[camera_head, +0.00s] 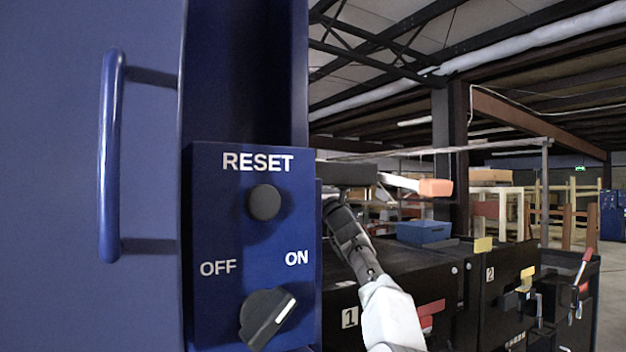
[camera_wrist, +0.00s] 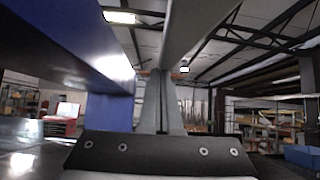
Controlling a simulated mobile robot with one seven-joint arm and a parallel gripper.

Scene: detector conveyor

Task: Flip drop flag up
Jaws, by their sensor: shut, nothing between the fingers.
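A pale bar with an orange block at its end (camera_head: 435,187), which looks like the drop flag, sticks out nearly level to the right from behind the blue control box in the head view. My gripper's fingers (camera_wrist: 160,76) show in the wrist view, pressed together and pointing ahead with nothing between them. In the head view my arm rises toward the bar's dark base, and the control box hides the fingertips. In the wrist view a grey bar (camera_wrist: 197,28) passes overhead, close to the fingers; I cannot tell whether they touch it.
The blue control box (camera_head: 221,229) with RESET button (camera_head: 264,202) and OFF/ON knob (camera_head: 268,318) stands close beside my arm. A blue door with a handle (camera_head: 110,155) fills the left. Dark numbered cabinets (camera_head: 402,271) and a blue tray (camera_head: 424,233) lie to the right.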

